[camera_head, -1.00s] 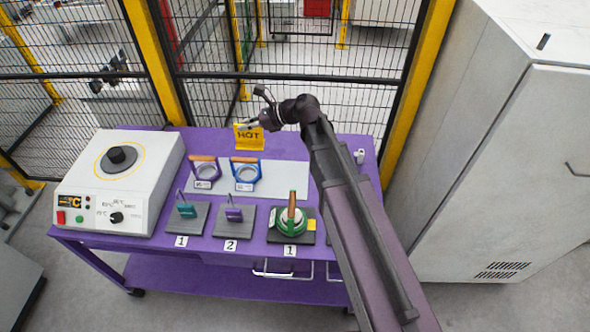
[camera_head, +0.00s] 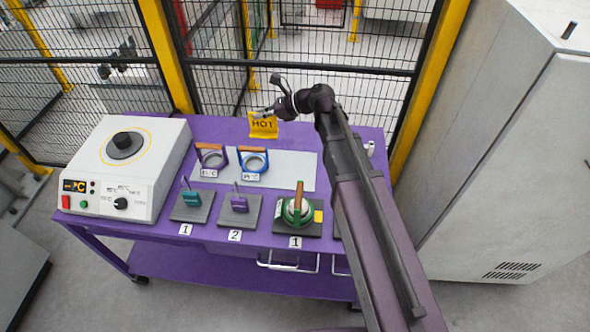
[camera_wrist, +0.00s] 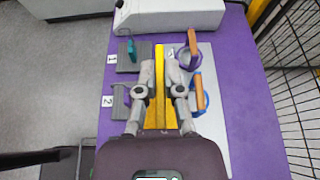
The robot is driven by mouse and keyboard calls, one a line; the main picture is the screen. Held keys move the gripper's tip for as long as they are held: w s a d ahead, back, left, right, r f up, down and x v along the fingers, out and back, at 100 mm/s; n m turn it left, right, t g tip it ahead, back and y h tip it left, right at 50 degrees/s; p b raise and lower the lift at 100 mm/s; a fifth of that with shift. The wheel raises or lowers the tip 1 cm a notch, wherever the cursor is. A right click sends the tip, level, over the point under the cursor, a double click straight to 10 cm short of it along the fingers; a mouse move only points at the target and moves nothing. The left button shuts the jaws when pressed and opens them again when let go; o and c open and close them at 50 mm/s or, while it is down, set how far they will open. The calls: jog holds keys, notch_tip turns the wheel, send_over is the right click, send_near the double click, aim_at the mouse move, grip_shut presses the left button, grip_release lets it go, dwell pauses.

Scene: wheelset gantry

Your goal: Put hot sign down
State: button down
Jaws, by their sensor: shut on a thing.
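The yellow hot sign (camera_head: 263,126) is between the fingers of my gripper (camera_head: 268,111), near the back of the purple table. In the wrist view, my gripper (camera_wrist: 160,80) is shut on the sign, which shows edge-on as a narrow yellow strip (camera_wrist: 160,112).
A white heater box (camera_head: 125,165) stands on the table's left. Two ring tools (camera_head: 211,158) (camera_head: 252,161) are on a pale mat (camera_head: 292,168). Several dark pads with tools line the front. A mesh fence (camera_head: 310,85) stands behind; a grey cabinet (camera_head: 490,160) stands right.

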jog(key=w+d+f+b, duration=0.4)
jog(key=w+f+b, duration=0.2)
jog(key=f+b, duration=0.3)
jog(key=w+d+f+b, duration=0.5)
jog(key=w+f+b, duration=0.1)
jog(key=f+b, duration=0.2)
jog(key=shift+d+f+b, duration=0.2)
jog(key=shift+f+b, duration=0.15)
jog(key=shift+f, duration=0.55)
jog(key=shift+f, duration=0.1)
notch_tip(320, 180, down, 6)
jog(key=b, duration=0.6)
jog(key=shift+f+b, duration=1.9)
jog(key=shift+b, duration=0.1)
jog(key=shift+f, duration=0.1)
